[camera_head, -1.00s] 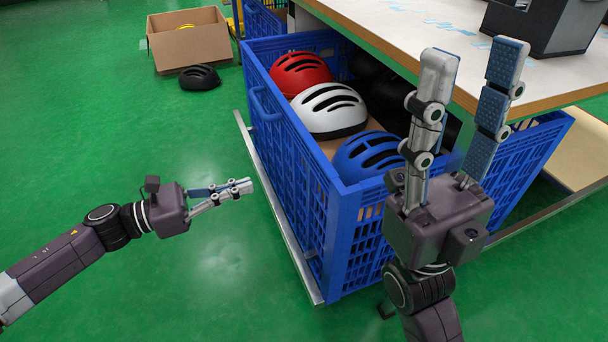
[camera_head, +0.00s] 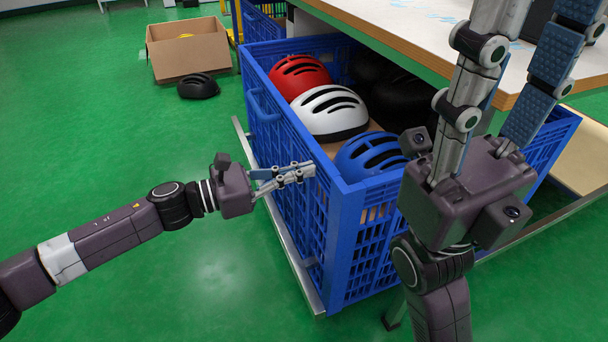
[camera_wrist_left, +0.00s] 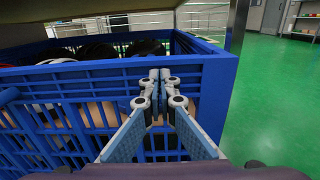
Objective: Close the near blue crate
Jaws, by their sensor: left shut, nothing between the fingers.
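The near blue crate (camera_head: 346,238) stands pulled out from under the table on a metal rail, with its open top showing. It holds a red helmet (camera_head: 300,75), a white helmet (camera_head: 328,112), a blue helmet (camera_head: 368,153) and dark helmets behind. My left gripper (camera_head: 308,171) is shut and empty, in front of the crate's left side wall. In the left wrist view its fingertips (camera_wrist_left: 160,75) overlap the crate's slatted wall (camera_wrist_left: 75,125); I cannot tell whether they touch it. My right gripper (camera_head: 535,45) is open and raised in the foreground, hiding part of the crate's right side.
The table (camera_head: 400,32) overhangs the crate's far right part. A cardboard box (camera_head: 188,50) and a black helmet (camera_head: 198,86) are on the floor at the back left. Another blue crate (camera_head: 263,22) is behind.

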